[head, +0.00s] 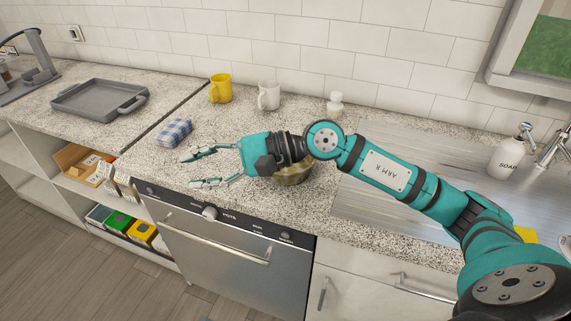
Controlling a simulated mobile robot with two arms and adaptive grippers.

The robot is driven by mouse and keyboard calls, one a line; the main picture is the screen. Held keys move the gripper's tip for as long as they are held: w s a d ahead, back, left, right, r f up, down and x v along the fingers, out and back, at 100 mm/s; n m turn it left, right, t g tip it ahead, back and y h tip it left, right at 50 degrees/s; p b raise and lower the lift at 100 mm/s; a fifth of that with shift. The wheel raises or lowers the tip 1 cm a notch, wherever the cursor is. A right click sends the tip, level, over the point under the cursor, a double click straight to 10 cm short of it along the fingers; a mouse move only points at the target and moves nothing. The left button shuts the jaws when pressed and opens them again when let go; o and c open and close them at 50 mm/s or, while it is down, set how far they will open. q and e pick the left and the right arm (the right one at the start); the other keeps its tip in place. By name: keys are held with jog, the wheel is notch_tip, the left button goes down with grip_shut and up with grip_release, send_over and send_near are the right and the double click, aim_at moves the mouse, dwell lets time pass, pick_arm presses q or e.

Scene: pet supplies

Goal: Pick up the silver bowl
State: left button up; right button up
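A bowl (294,174) stands on the speckled counter above the dishwasher. Its visible side looks dull yellowish-brown rather than clearly silver, and my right arm hides most of it. My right gripper (186,170) reaches across the counter from the right, above and past the bowl, with its fingers pointing left. The fingers are spread apart with nothing between them. My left gripper does not show.
A folded blue checked cloth (174,131) lies just beyond the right fingers. A yellow mug (221,89), a white mug (268,95) and a small white jar (335,104) stand behind. A grey tray (99,99) is left; a soap bottle (508,156) is right.

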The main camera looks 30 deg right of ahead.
jog(key=w+d+f+n+h, duration=0.1)
jog(key=w+d+n+h, duration=0.15)
jog(key=d+h, duration=0.9)
jog(key=w+d+f+n+h, duration=0.15)
jog(key=d+n+h, duration=0.25)
jog(key=d, duration=1.5)
jog(key=shift+g, duration=0.3)
jog(key=x, duration=0.3)
jog(key=p+x, duration=0.1)
jog(key=x, duration=0.3)
jog(key=p+x, duration=0.1)
jog(key=x, duration=0.3)
jog(key=shift+s+a+f, duration=0.25)
jog(key=shift+a+f, duration=0.1)
jog(key=shift+f, duration=0.05)
jog(key=p+x, duration=0.1)
jog(key=x, duration=0.1)
jog(key=p+x, duration=0.1)
jog(key=x, duration=0.1)
jog(key=shift+a+f+p, duration=0.2)
jog(key=shift+f+p, duration=0.1)
jog(key=shift+f, duration=0.1)
jog(key=shift+w+f, duration=0.1)
jog(key=shift+f, duration=0.15)
grip_shut()
jog(key=shift+r, duration=0.1)
